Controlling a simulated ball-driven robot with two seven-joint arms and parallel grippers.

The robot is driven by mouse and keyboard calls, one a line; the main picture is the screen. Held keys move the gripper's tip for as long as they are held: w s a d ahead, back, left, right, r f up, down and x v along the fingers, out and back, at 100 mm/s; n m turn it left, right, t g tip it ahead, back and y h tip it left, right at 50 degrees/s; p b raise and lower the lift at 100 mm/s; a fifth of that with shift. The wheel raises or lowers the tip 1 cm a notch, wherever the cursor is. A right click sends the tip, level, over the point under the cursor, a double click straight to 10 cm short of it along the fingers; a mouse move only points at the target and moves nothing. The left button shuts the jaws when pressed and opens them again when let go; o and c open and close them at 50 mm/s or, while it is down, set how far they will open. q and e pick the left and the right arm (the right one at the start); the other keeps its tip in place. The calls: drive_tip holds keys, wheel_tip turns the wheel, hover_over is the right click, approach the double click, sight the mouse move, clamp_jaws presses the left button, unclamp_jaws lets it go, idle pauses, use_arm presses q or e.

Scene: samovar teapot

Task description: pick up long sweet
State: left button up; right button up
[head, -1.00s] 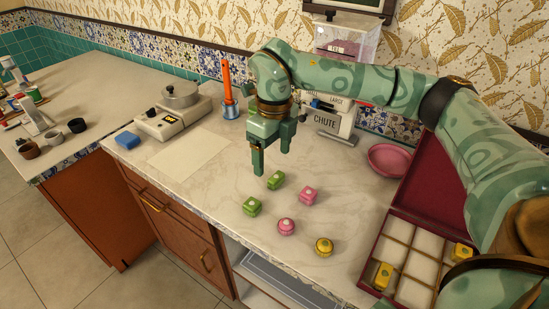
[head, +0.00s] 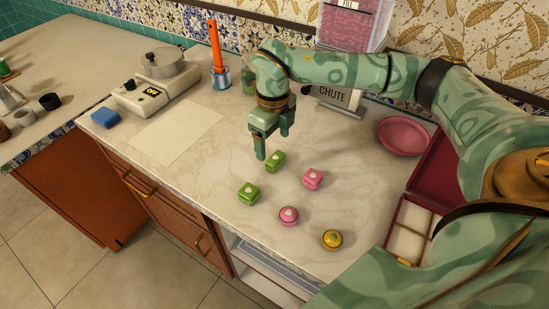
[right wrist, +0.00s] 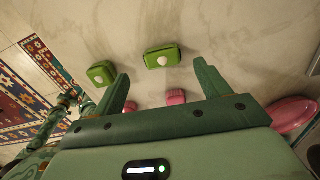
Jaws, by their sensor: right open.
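Two green sweets lie on the marble counter, the farther one (head: 275,161) and the nearer one (head: 248,194). A pink blocky sweet (head: 312,179), a round pink sweet (head: 288,216) and a round yellow sweet (head: 332,240) lie close by. My right gripper (head: 273,146) is open and empty, pointing down just above and behind the farther green sweet. In the right wrist view that sweet (right wrist: 162,57) looks oblong and shows between the fingertips (right wrist: 162,70). The other green sweet (right wrist: 102,74) is outside the left finger. Pink sweets are partly hidden by the gripper.
A dark red compartment box (head: 409,228) is partly hidden by my right arm. A pink bowl (head: 404,136) and the chute sign (head: 334,97) stand behind. Bare counter lies left of the sweets.

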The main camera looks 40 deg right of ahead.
sight(276, 157)
drive_tip(key=f, duration=0.1)
drive_tip(key=f+b, duration=0.1)
drive_tip(key=f, duration=0.1)
drive_tip(key=f+b, duration=0.1)
drive_tip(key=f, duration=0.1)
drive_tip(key=shift+s+d+f, duration=0.15)
drive_tip(key=shift+d+f, duration=0.05)
drive_tip(key=shift+d, duration=0.05)
drive_tip(key=shift+r, duration=0.1)
drive_tip(key=c, duration=1)
drive_tip(key=shift+r, duration=0.1)
drive_tip(key=shift+c, duration=0.2)
